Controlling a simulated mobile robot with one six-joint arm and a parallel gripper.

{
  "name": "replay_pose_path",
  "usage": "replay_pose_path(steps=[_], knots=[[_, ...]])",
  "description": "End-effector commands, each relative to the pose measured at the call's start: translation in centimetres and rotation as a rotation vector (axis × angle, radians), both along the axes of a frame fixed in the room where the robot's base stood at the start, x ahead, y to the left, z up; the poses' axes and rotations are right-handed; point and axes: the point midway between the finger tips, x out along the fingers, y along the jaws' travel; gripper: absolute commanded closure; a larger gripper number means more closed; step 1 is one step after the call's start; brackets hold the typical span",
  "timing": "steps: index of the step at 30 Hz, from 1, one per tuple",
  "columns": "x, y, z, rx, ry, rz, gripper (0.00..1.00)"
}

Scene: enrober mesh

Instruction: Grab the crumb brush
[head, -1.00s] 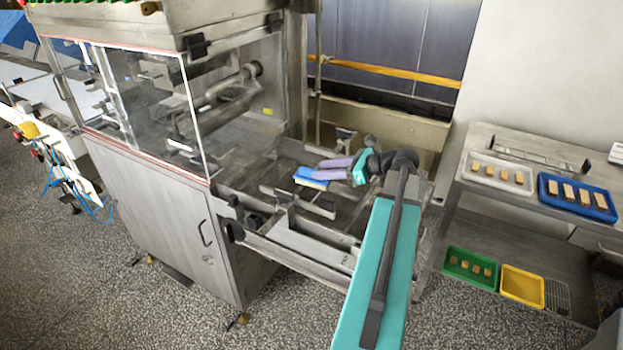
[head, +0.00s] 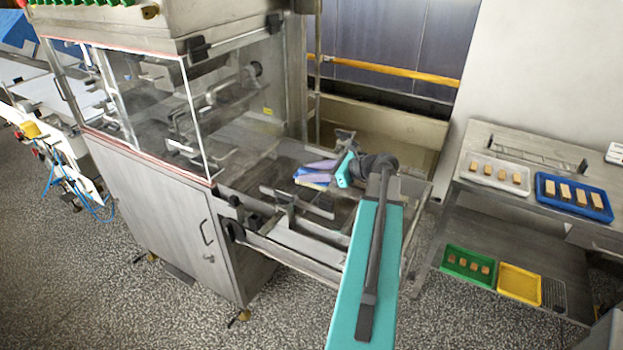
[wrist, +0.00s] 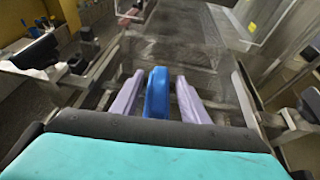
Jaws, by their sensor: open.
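The crumb brush has a blue body (wrist: 157,95) that stands between the two pale purple fingers of my gripper (wrist: 158,92) in the wrist view. Small gaps show between the brush and the fingers on both sides, so the gripper is open around it. In the head view the brush (head: 312,179) shows blue with a yellowish lower edge, partly hidden by my gripper (head: 318,171). It lies on the mesh of the machine's outfeed. Its far end and underside are hidden.
The outfeed frame (head: 292,250) has metal rails and brackets on both sides of the brush. The machine's clear guard (head: 150,105) stands to the left. A steel table (head: 480,145) on the right holds trays, including a blue tray (head: 545,190) with several bars.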

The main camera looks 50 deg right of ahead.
Motion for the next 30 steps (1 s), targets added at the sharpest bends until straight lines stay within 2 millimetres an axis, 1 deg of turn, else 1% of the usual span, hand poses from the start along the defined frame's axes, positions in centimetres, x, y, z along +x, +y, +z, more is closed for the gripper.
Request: replay_pose_path(steps=[12, 13, 19, 30], knots=[[-0.01, 0.03, -0.01, 0.0, 0.0, 0.001, 0.59], [-0.01, 0.03, -0.01, 0.0, 0.0, 0.001, 0.61], [0.0, 0.04, 0.0, 0.0, 0.0, 0.001, 0.95], [0.01, 0.04, 0.21, 0.0, -0.001, 0.001, 0.95]])
